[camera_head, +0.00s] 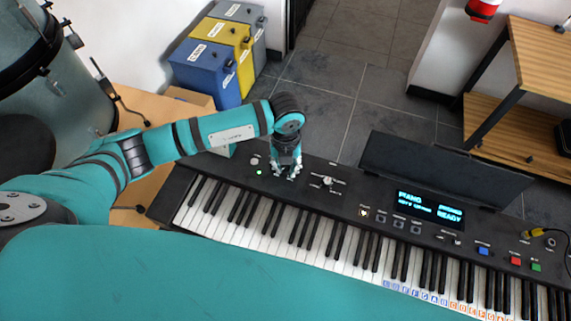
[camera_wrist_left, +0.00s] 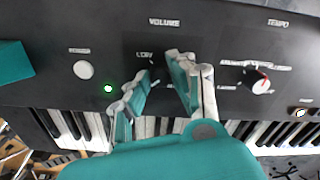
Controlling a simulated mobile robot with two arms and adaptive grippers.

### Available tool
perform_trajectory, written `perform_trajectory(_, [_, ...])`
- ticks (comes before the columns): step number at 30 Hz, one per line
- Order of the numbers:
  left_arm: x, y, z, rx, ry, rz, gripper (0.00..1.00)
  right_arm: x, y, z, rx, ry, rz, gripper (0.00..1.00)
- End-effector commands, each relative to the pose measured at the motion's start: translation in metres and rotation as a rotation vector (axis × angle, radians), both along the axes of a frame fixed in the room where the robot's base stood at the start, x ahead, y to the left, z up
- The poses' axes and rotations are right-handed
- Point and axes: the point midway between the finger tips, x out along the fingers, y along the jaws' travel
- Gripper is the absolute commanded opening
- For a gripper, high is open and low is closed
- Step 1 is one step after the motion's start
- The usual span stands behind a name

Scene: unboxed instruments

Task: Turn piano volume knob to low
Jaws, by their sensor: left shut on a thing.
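The black piano keyboard (camera_head: 205,166) lies across the head view, with its control panel above the keys. My left gripper (camera_head: 287,172) reaches down to the panel's left part. In the left wrist view its fingers (camera_wrist_left: 162,82) stand below the VOLUME label (camera_wrist_left: 164,21), beside the LOW mark (camera_wrist_left: 144,54). They are shut on the volume knob, which the fingers hide, so its pointer cannot be read. My right gripper is not in view.
A second knob (camera_wrist_left: 262,86) with a red pointer sits to the right, under TEMPO. A lit green light (camera_wrist_left: 108,88) and a round power button (camera_wrist_left: 83,70) are on the left. A lit display (camera_head: 430,206) and music stand (camera_head: 430,165) are further right.

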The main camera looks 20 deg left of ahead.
Motion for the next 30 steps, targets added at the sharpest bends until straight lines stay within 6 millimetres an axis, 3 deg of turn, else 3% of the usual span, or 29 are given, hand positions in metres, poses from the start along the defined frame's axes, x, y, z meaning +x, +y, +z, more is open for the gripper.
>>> perform_trajectory(11, [0.001, 0.000, -0.004, -0.001, -0.004, -0.229, 0.00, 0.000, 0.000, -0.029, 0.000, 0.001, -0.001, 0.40])
perform_trajectory(30, [0.002, -0.001, -0.005, 0.000, -0.006, -0.836, 0.00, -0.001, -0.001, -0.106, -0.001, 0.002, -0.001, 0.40])
